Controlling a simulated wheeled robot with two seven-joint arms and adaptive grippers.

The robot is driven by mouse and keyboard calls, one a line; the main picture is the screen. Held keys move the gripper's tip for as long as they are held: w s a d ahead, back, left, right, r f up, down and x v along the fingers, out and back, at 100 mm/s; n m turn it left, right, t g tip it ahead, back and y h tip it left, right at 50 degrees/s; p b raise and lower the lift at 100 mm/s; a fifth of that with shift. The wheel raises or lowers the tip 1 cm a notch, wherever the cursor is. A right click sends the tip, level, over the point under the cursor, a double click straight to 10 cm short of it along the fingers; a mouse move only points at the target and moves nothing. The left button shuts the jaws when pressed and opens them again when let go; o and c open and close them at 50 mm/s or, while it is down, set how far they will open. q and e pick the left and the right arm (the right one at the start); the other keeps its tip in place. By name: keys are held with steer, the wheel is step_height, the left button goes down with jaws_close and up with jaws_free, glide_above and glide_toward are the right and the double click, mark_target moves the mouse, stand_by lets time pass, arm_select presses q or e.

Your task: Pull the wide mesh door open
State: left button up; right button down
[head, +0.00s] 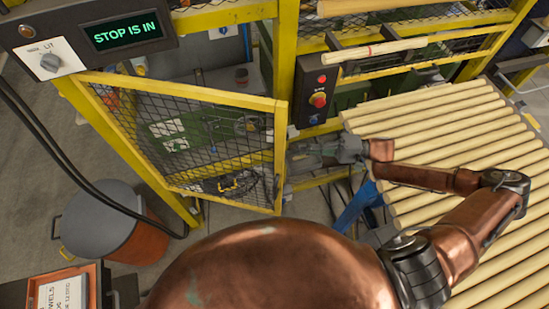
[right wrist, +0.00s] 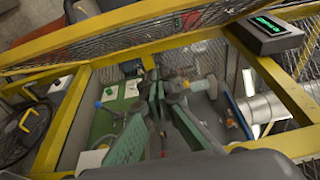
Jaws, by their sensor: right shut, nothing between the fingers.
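The wide mesh door (head: 279,150) has a yellow frame and black mesh, and stands at the left centre of the head view. It looks swung partly out from the yellow enclosure. Its yellow-framed mesh also crosses the top of the right wrist view (right wrist: 120,30). My right gripper (head: 293,159) is just right of the door's free edge, its fingers pointing left. I cannot tell whether it touches the edge. In the right wrist view its fingers (right wrist: 156,88) meet at the tips with nothing between them. My left gripper is out of view.
A black control box with a red button (head: 318,98) hangs right of the door. A conveyor of pale wooden rollers (head: 450,125) lies right. A lidded orange bin (head: 112,225) stands lower left.

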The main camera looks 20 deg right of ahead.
steer(key=s+a+p, duration=0.1)
steer(key=a+p, duration=0.3)
steer(key=a, duration=0.7)
steer(key=shift+a, duration=0.3)
steer(key=shift+s+d, duration=0.1)
steer(key=shift+d, duration=0.05)
steer(key=shift+s, duration=0.1)
